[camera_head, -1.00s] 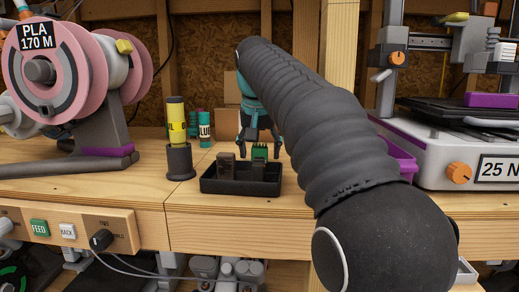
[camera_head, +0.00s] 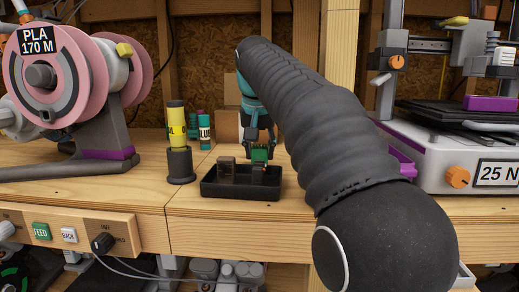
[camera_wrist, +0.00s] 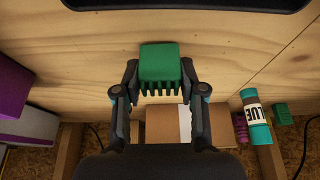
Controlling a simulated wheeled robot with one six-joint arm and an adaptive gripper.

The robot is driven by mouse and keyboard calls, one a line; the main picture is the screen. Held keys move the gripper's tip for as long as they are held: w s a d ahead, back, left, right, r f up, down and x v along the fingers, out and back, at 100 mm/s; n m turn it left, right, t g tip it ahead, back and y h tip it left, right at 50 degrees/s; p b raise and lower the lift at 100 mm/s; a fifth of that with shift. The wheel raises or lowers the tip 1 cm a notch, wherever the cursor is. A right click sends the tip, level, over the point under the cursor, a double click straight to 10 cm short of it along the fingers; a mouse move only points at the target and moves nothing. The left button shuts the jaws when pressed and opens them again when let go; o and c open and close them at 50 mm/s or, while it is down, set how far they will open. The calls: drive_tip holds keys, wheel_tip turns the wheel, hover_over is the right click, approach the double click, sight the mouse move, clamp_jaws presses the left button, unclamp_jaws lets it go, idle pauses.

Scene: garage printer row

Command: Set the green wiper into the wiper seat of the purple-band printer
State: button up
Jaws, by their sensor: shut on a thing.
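The green wiper (camera_head: 260,155) is between the fingers of my gripper (camera_head: 258,143), at the right end of a small black tray (camera_head: 240,190) on the bench. In the wrist view my gripper (camera_wrist: 160,88) is shut on the wiper (camera_wrist: 159,62), one finger on each side, with its comb-like teeth toward the bottom of the picture. I cannot tell whether the wiper is clear of the tray. The printer (camera_head: 440,155) stands at the right, white with purple parts, partly hidden by my arm. I cannot make out its wiper seat.
A dark brown block (camera_head: 227,168) stands in the tray's left part. A pink spool (camera_head: 60,68) is farther left. Bare bench lies before the tray.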

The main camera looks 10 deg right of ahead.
sight(263, 149)
drive_tip(key=shift+r+p, duration=2.15)
drive_tip(key=shift+r, duration=0.05)
drive_tip(key=shift+s, duration=0.1)
drive_tip(key=shift+s+f+b, duration=0.1)
drive_tip(key=shift+s+b, duration=0.7)
drive_tip(key=shift+s, duration=0.55)
drive_tip(key=shift+s+b, duration=1.5)
drive_tip(key=shift+s, duration=3.1)
